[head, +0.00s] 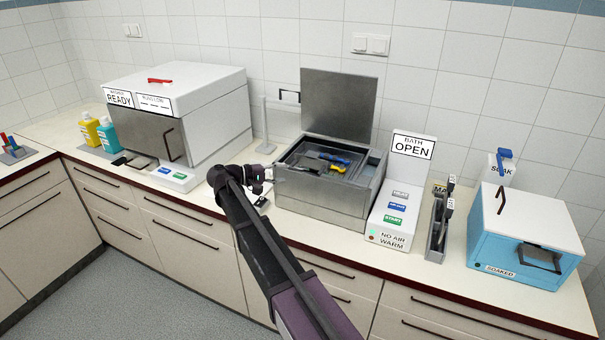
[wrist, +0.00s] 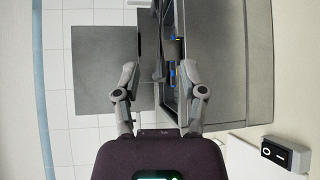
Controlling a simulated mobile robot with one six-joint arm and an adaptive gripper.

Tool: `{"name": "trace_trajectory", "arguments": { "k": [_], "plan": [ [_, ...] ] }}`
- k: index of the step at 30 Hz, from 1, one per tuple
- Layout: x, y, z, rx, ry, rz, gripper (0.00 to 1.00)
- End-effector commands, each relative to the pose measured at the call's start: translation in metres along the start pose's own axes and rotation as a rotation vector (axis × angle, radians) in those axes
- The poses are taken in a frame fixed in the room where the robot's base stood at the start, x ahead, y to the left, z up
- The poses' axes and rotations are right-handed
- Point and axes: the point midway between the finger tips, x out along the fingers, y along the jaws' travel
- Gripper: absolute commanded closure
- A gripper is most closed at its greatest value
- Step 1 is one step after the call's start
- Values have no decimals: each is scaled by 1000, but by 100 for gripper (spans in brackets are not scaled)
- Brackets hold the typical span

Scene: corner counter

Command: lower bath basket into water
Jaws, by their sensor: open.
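The bath (head: 325,196) is a grey metal tank with its lid (head: 339,100) standing up at the back. The basket (head: 308,163) sits in the tank's opening, holding tools with blue and yellow handles. I cannot tell how deep it sits, and the water is not clearly visible. My gripper (head: 262,178) is open and empty just left of the tank, near its front left corner. In the wrist view my gripper (wrist: 163,88) has its fingers spread, with the lid (wrist: 100,65) and the tank (wrist: 215,60) beyond them.
A panel (head: 398,190) reading BATH OPEN and NO AIR WARM stands right of the tank. Further right are a narrow grey rack (head: 437,230) and a blue SOAKED box (head: 520,245). A white READY machine (head: 180,120) stands left. A thin post (head: 264,120) rises behind my gripper.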

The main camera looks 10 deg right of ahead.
Motion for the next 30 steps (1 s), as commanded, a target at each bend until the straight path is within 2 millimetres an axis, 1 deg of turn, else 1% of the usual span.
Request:
{"name": "trace_trajectory", "arguments": {
  "k": [1,9,15,21,30],
  "plan": [
    [9,-1,0,0,-1,0,46],
    [50,-1,1,0,-2,0,46],
    [71,0,0,0,-1,0,46],
    [79,0,0,0,0,0,46],
    [80,0,0,0,0,0,46]
  ]
}}
